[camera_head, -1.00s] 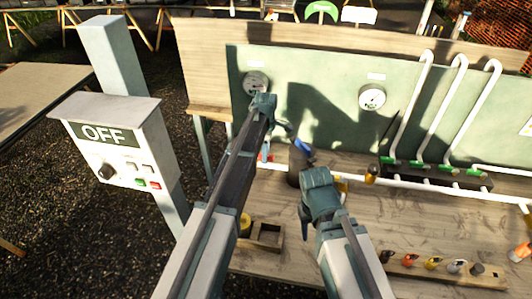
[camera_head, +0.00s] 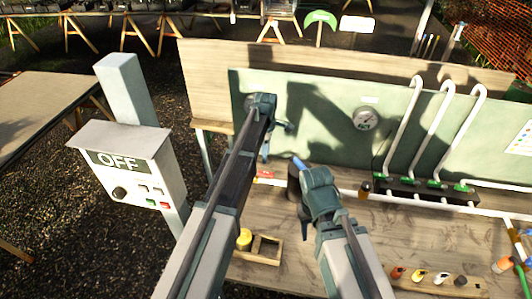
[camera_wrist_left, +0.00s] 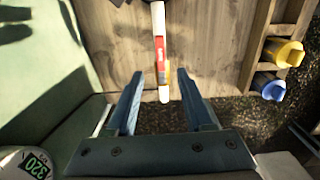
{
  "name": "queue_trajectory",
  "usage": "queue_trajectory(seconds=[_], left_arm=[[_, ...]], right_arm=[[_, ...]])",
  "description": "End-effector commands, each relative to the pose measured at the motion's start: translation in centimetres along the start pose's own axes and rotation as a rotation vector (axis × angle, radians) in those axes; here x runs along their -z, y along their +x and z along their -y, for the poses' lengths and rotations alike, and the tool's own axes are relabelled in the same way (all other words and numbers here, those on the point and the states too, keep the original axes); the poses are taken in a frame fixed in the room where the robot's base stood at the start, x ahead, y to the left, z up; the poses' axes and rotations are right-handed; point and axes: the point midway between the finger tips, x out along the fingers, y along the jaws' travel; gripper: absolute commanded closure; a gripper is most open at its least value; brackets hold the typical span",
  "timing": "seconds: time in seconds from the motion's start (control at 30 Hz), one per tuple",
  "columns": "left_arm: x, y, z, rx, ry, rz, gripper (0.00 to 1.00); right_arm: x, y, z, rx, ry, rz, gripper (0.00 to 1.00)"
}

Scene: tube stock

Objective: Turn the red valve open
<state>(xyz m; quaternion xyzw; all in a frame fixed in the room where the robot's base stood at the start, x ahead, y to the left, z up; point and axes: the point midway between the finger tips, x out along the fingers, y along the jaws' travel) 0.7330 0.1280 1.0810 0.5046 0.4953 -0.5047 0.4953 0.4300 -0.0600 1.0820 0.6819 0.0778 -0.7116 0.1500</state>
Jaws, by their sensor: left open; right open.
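The red valve part (camera_head: 264,174) shows small at the left end of the white pipe, low on the bench. In the left wrist view a red piece (camera_wrist_left: 160,52) sits on the white pipe, seen ahead between the fingertips. I cannot tell its turn position. My left gripper (camera_wrist_left: 158,88) is open and empty, apart from the red piece. In the head view its wrist is in front of the green panel, with a blue finger (camera_head: 265,152) hanging above the red part. My right gripper (camera_head: 299,164) is in front of a dark cylinder (camera_head: 293,184); its jaws are mostly hidden.
A control box (camera_head: 128,172) reading OFF stands left of the bench. A gauge (camera_head: 366,118) is on the green panel (camera_head: 310,90). White curved pipes (camera_head: 435,130) with green parts rise at the right. In the left wrist view yellow (camera_wrist_left: 285,52) and blue (camera_wrist_left: 268,86) cylinders sit in a wooden rack.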

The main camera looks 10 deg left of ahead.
Motion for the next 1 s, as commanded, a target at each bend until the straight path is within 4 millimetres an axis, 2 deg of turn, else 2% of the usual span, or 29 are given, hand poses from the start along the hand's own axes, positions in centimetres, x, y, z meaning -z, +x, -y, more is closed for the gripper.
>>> queue_trajectory(seconds=[0.03,0.1,0.3,0.83,0.93,1.0], left_arm=[[0.0,-1.6,0.0,0.000,0.000,0.000,0.47],[0.0,-2.6,0.0,0.000,0.000,0.000,0.47],[0.0,-4.1,0.0,0.000,0.000,0.000,0.47],[0.0,-4.0,0.0,0.000,0.001,0.000,0.47],[-0.5,-3.5,1.1,0.002,0.050,-0.002,0.47],[-1.3,-2.5,3.1,0.005,0.149,-0.007,0.47]], right_arm=[[-0.1,-1.6,-0.1,0.001,0.002,0.000,0.50],[-0.1,-2.5,-0.2,0.001,0.004,0.000,0.50],[-0.2,-4.1,-0.4,0.001,0.005,0.001,0.50],[-0.2,-4.0,-0.4,0.001,0.006,0.001,0.50],[-0.2,-3.4,-0.3,0.001,0.005,0.001,0.50],[-0.1,-2.5,-0.2,0.001,0.005,0.000,0.50]])
